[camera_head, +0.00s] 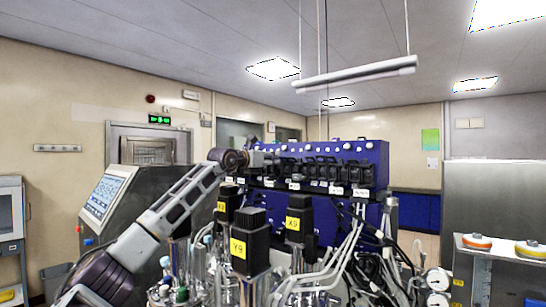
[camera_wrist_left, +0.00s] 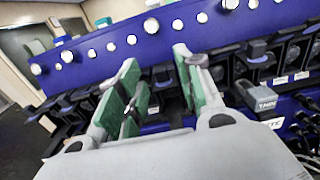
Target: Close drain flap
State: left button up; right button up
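A row of black pump heads with flaps (camera_head: 325,172) runs along the front of the blue bioreactor control unit (camera_head: 372,152). I cannot tell which flap is the drain one. My left gripper (camera_head: 262,157) is at the left end of this row, small and partly lost against the dark parts. In the left wrist view my left gripper (camera_wrist_left: 160,82) shows two fingers with green pads, spread apart. A dark pump part (camera_wrist_left: 163,78) shows between and beyond them; contact cannot be told. A grey-topped flap with a label (camera_wrist_left: 262,97) stands right of the fingers. My right gripper is not in view.
Black motors with yellow labels (camera_head: 251,245), tubes (camera_head: 345,250) and vessel tops crowd the space before the blue unit. A touchscreen console (camera_head: 103,194) stands at the left. White knobs (camera_wrist_left: 152,25) line the unit's upper panel.

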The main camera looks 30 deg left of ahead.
pick_arm(q)
jog(key=shift+w+d+p, duration=0.15)
jog(key=shift+w+p, duration=0.2)
jog(key=shift+w, duration=0.7)
jog(key=c, duration=0.7)
